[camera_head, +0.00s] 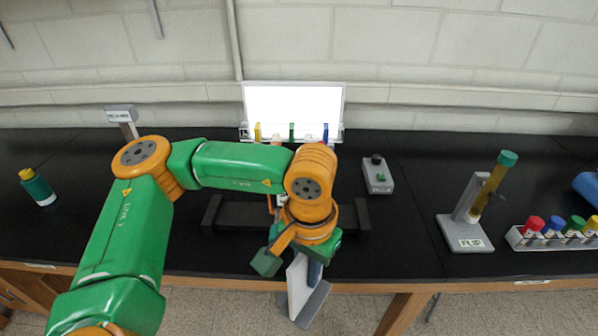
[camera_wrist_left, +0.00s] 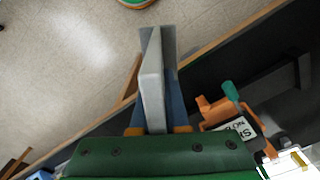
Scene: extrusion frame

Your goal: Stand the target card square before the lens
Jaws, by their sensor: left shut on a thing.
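My left gripper (camera_head: 304,270) hangs past the table's front edge, over the floor. It is shut on a pale flat piece with a grey foot, which looks like the target card (camera_head: 297,290). In the left wrist view the card (camera_wrist_left: 152,88) is seen nearly edge-on between the two blue fingers. The card looks tilted in the head view. An orange device with a teal knob (camera_wrist_left: 231,90) and a white label stands to the right in the left wrist view; I cannot tell whether it carries the lens. In the head view my arm mostly hides it. My right gripper is out of view.
A dark bar (camera_head: 238,215) lies across the black table (camera_head: 415,220) under my arm. A lit white panel (camera_head: 293,104) stands behind. A grey control box (camera_head: 378,176), a FLIP stand (camera_head: 464,230) and a tube rack (camera_head: 555,240) are right; a green bottle (camera_head: 38,189) is left.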

